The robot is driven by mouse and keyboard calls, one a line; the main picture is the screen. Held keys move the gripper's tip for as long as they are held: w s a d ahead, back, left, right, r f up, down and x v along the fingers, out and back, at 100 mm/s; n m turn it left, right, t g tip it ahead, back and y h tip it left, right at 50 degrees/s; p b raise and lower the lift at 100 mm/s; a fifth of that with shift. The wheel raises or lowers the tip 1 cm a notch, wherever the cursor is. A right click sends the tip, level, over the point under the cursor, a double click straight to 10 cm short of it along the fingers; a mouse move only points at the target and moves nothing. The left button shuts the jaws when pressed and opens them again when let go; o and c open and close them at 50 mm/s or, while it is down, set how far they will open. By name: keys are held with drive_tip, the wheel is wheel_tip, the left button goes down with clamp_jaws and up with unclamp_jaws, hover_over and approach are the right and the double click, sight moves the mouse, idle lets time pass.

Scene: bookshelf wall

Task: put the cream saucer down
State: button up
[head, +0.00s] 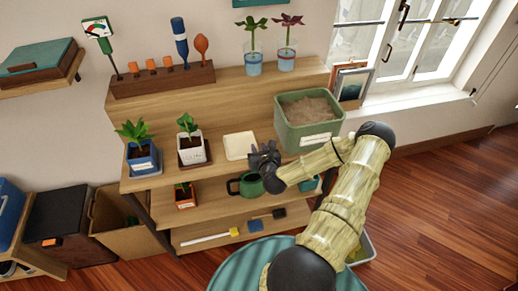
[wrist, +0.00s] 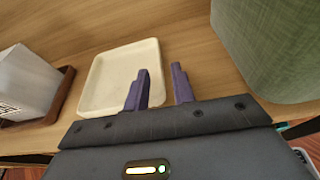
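The cream saucer (head: 239,145) is a shallow square dish lying flat on the middle wooden shelf (head: 222,167). In the wrist view, the saucer (wrist: 112,78) is just ahead of my gripper (wrist: 160,70). The two dark purple fingers stand apart with a clear gap. The left finger overlaps the saucer's right part in the picture, and the right finger is over bare wood. The saucer's right rim shows between them, with no finger visibly pressed on it. In the head view, my gripper (head: 263,156) is at the saucer's right front side.
A green planter box (head: 309,135) of soil stands close on the right. A white pot (head: 189,147) on a brown saucer stands left, beyond it a blue pot (head: 144,158). A green mug (head: 248,186) is on the shelf below. Bare wood lies behind the cream saucer.

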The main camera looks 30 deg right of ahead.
drive_tip(key=shift+r, duration=0.1)
drive_tip(key=p+v, duration=0.2)
drive_tip(key=v, duration=1)
drive_tip(key=shift+p, duration=0.3)
idle(0.3)
